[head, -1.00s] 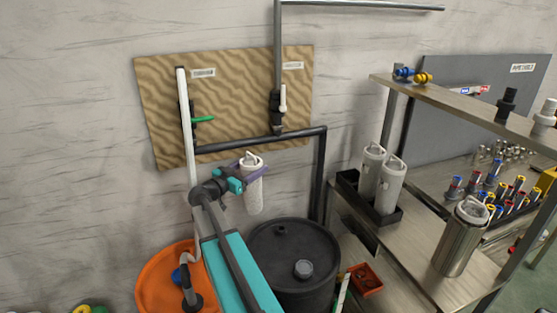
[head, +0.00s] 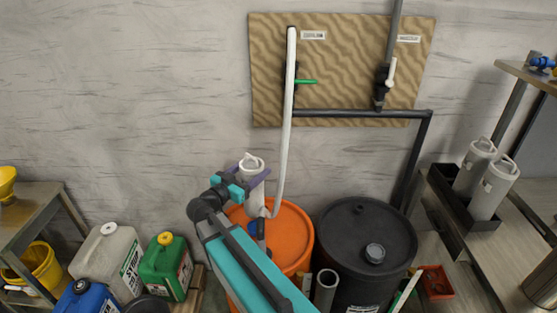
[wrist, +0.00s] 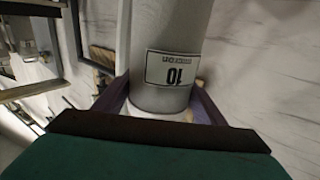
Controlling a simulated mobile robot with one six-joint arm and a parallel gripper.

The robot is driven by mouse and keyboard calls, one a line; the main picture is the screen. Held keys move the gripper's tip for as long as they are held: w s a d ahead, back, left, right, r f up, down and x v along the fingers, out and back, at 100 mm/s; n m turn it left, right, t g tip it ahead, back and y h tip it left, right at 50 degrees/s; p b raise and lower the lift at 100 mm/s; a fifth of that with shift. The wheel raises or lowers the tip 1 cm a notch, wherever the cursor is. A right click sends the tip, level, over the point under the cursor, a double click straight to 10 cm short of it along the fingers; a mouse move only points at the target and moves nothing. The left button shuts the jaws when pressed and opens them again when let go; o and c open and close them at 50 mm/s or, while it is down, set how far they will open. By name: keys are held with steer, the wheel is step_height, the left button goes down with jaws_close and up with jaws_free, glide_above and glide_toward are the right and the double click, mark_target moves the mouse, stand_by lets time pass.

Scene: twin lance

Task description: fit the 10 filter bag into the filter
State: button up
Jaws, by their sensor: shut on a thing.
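My gripper (head: 258,180) has purple fingers shut around a white filter bag (head: 251,163) with a handle loop on top. It holds the bag upright in the air, in front of the wall and the orange drum. In the wrist view the bag (wrist: 170,38) fills the upper middle, and its label reads 10, upside down. The fingers (wrist: 158,108) sit on both sides of it. A steel cylinder (head: 543,280), perhaps the filter, is cut off at the lower right of the head view; its top is out of frame.
An orange drum (head: 293,238) and a black drum (head: 355,225) stand below the pipe board (head: 345,75). A white hose (head: 287,130) hangs just right of the bag. Two more white bags (head: 493,187) stand in a black tray (head: 450,205). Jugs (head: 105,255) stand at lower left.

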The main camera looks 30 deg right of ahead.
steer(key=s+a+f+n+t+y, duration=0.1)
steer(key=s+a+t, duration=0.1)
steer(key=a, duration=0.8)
steer(key=s+a+f+n+t+y+b, duration=0.1)
steer(key=s+a+f+n+t, duration=0.1)
steer(key=a, duration=0.8)
steer(key=shift+a+t+y, duration=0.3)
steer(key=shift+a+y, duration=0.1)
